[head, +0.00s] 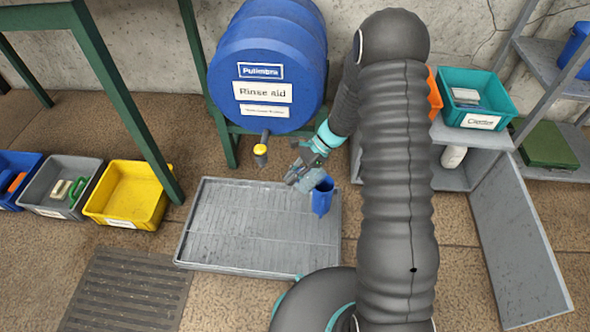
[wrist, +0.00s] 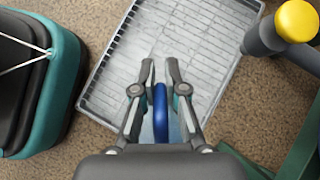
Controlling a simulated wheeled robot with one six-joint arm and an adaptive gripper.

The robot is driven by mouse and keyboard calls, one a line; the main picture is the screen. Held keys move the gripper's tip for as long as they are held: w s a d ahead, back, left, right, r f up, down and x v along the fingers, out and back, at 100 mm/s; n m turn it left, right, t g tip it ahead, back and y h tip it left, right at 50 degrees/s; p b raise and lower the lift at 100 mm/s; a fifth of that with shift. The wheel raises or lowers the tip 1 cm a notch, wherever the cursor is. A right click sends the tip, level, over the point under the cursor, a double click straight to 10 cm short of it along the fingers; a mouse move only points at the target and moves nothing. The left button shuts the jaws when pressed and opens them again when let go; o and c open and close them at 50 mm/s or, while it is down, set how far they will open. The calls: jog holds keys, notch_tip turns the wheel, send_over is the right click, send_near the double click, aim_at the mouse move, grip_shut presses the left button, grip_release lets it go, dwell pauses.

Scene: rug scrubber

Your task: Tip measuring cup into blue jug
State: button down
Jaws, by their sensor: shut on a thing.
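The blue jug (head: 322,200) stands upright on the right part of the grey tray (head: 250,252) in the head view. My gripper (head: 293,177) is shut on the measuring cup (head: 313,180), a pale translucent cup that looks tilted just above and left of the jug's mouth. In the wrist view my gripper (wrist: 160,72) has a blue strip between its fingers, with pale translucent patches beside it. Whether the cup holds anything, and whether it touches the jug's rim, I cannot tell. I cannot make out the jug apart from the gripper in the wrist view.
A blue drum (head: 266,55) labelled "Rinse aid" stands behind the tray, its yellow-tipped tap (head: 260,152) left of my gripper. A yellow bin (head: 130,195) and a grey bin (head: 62,187) sit at left. A shelf with a teal bin (head: 478,98) is at right. The tray's left part is bare.

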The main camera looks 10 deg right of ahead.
jog(key=f+h+p, duration=0.1)
jog(key=h, duration=0.1)
jog(key=f+t+h+p, duration=0.1)
jog(key=h+p, duration=0.1)
jog(key=f+h+p, duration=0.1)
jog(key=p, duration=0.1)
jog(key=shift+a+f+t+h, duration=0.25)
jog(key=shift+f+t+h, duration=0.15)
